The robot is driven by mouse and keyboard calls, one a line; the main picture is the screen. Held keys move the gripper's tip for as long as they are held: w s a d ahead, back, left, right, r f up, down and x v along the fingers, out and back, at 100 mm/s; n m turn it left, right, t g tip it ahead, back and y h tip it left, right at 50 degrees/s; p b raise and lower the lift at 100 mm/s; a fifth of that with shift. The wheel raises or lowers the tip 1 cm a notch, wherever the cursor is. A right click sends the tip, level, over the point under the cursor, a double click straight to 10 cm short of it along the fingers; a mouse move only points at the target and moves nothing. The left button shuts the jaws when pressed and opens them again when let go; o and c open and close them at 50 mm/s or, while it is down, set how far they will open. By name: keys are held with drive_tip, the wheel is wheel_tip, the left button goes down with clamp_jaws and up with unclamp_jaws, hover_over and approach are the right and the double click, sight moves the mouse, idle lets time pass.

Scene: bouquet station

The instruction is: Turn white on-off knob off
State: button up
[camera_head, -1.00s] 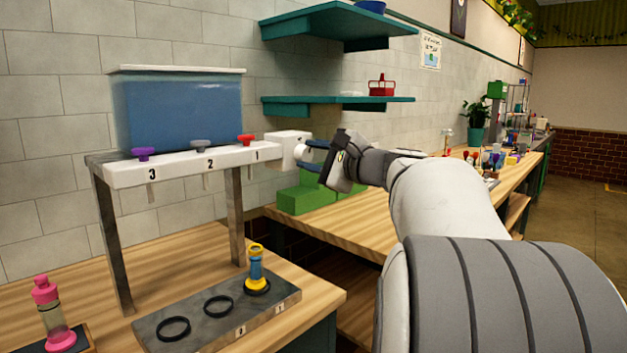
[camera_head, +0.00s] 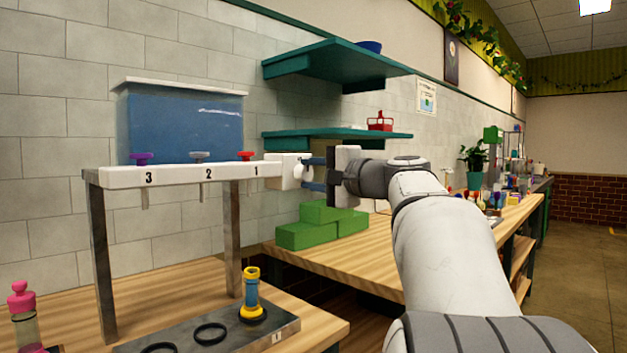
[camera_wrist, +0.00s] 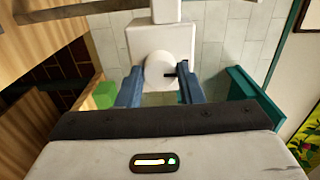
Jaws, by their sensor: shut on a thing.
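The white on-off knob (camera_head: 303,171) sits on the right face of a white box (camera_head: 284,168) at the right end of the dispenser. My gripper (camera_head: 311,172) reaches it from the right and is shut on the knob. In the wrist view the round white knob (camera_wrist: 160,70) lies between my two blue fingers (camera_wrist: 159,88), with a small dark mark on its right side. The white box (camera_wrist: 158,38) is behind it. The far side of the knob is hidden.
The dispenser's blue tank (camera_head: 185,122) stands above a white bar with purple, grey and red valves. A yellow-and-blue bottle (camera_head: 251,290) stands on the grey tray (camera_head: 270,334). Green blocks (camera_head: 308,236) lie on the bench below my gripper. A teal shelf (camera_head: 345,134) is behind.

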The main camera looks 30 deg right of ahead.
idle(0.3)
drive_tip(key=o, duration=1)
drive_tip(key=shift+c, duration=0.2)
drive_tip(key=v, duration=0.7)
drive_tip(key=shift+s+d+p, duration=0.15)
drive_tip(key=shift+s+p, duration=0.15)
drive_tip(key=shift+s, duration=0.05)
